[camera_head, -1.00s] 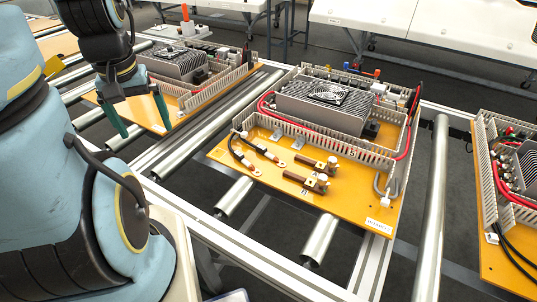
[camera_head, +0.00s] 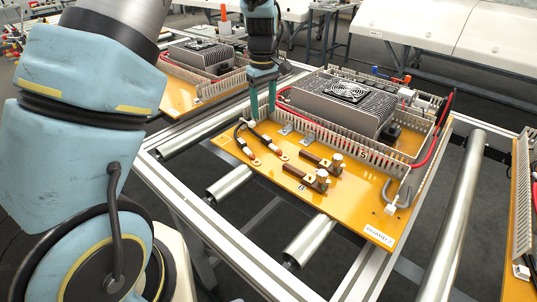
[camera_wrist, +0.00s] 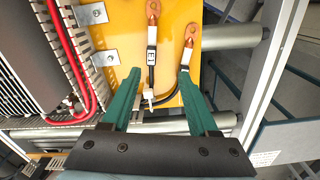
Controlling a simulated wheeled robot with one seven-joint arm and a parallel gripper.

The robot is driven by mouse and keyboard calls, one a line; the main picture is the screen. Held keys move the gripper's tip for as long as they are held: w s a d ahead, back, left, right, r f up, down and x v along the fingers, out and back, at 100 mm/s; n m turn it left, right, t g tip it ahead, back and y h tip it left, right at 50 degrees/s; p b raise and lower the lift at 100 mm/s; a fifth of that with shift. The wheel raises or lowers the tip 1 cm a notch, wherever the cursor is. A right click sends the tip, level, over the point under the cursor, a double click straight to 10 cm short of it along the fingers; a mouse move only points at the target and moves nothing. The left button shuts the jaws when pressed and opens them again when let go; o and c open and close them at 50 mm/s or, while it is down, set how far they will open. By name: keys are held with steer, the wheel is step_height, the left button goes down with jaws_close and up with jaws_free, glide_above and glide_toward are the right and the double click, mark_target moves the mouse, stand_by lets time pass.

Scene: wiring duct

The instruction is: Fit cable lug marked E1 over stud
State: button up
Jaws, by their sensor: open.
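The lug marked E1 (camera_wrist: 152,10) is copper, on a black cable with a white label (camera_wrist: 151,56) reading E1. In the head view it appears to be the lug (camera_head: 284,156) nearer the slotted duct. A second copper lug (camera_wrist: 190,36) lies beside it, its label unreadable. Two brown blocks with copper-coloured studs (camera_head: 336,160) (camera_head: 322,175) stand on the orange board (camera_head: 352,222); which stud belongs to E1 cannot be told. My gripper (camera_head: 263,112) is open and empty, above the cables' clamped end. In the wrist view, its green fingers (camera_wrist: 159,75) straddle the E1 cable.
A slotted grey duct (camera_head: 340,140) runs beside the cables, with a finned power unit (camera_head: 335,105) and red cables behind it. Two silver brackets (camera_head: 286,129) stand near the duct.

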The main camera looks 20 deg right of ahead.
mark_target(270, 140)
steer(key=f+p, duration=0.1)
steer(key=f, duration=0.3)
steer(key=d+f+p, duration=0.1)
steer(key=f, duration=0.3)
steer(key=d+f+p, duration=0.1)
steer(key=f, duration=0.2)
steer(key=shift+s+f, duration=0.1)
steer(key=shift+f, duration=0.3)
steer(key=shift+c, duration=0.3)
jaws_close()
